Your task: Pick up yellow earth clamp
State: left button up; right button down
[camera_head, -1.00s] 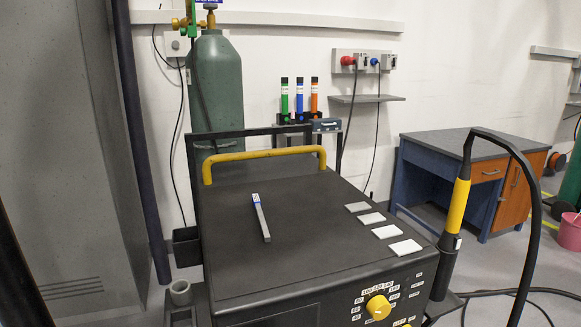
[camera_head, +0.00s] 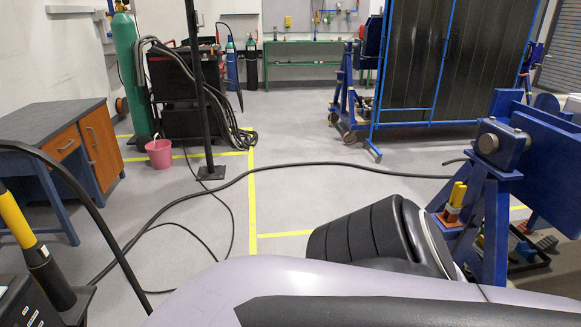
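A small yellow piece with an orange-red lower part (camera_head: 454,203) sits at the blue jig stand (camera_head: 490,220) on the right. It looks like the yellow earth clamp, but it is too small to be sure, and I cannot tell how it is held there. Neither of my grippers shows. A large lilac-grey and black part of my own arm fills the bottom middle and right, and hides part of the floor and the stand's foot.
A black cable (camera_head: 290,164) runs across the grey floor. A workbench (camera_head: 60,125) and a yellow-and-black torch handle (camera_head: 18,220) are at the left. A pink bucket (camera_head: 159,153) stands further back. Blue-framed dark screens (camera_head: 450,60) stand behind. The middle floor is mostly clear.

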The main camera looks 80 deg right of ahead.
aim_at(453, 208)
jog(key=z, duration=3.55)
